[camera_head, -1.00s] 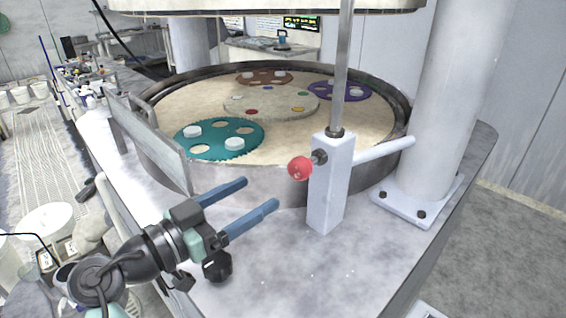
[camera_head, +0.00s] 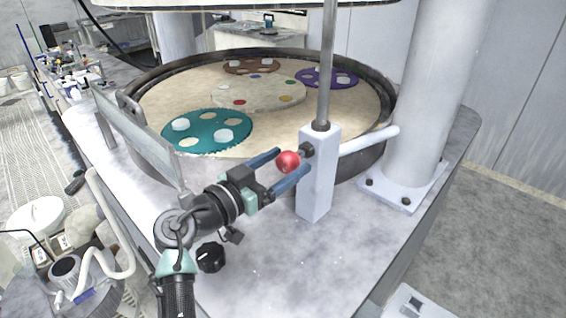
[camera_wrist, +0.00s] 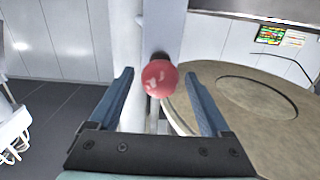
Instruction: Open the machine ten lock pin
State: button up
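The lock pin shows as a red ball knob (camera_head: 288,161) on a short dark stem, on the left face of an upright grey-white block (camera_head: 317,180). A metal rod rises from the block's top. My gripper (camera_head: 293,158) is open, with its two blue fingers on either side of the red knob. In the wrist view the red knob (camera_wrist: 160,78) sits between the fingertips (camera_wrist: 160,72), with a visible gap on each side. I see no contact. The block (camera_wrist: 161,28) stands behind the knob.
A round platen (camera_head: 258,92) with teal, brown and purple discs lies behind the block, inside a raised rim. A thick white column (camera_head: 428,100) stands at the right, joined to the block by a bar (camera_head: 368,142). A clear splash panel (camera_head: 140,140) stands at the left.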

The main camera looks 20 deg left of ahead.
grip_shut()
dwell(0.3)
jog(key=shift+s+a+f+b, duration=0.15)
jog(key=shift+s+b, duration=0.15)
jog(key=shift+b, duration=0.05)
jog(key=b+v, duration=0.2)
jog(key=v, duration=0.2)
jog(key=shift+s+a+b, duration=0.1)
jog(key=shift+s+b, duration=0.2)
jog(key=shift+b, duration=0.1)
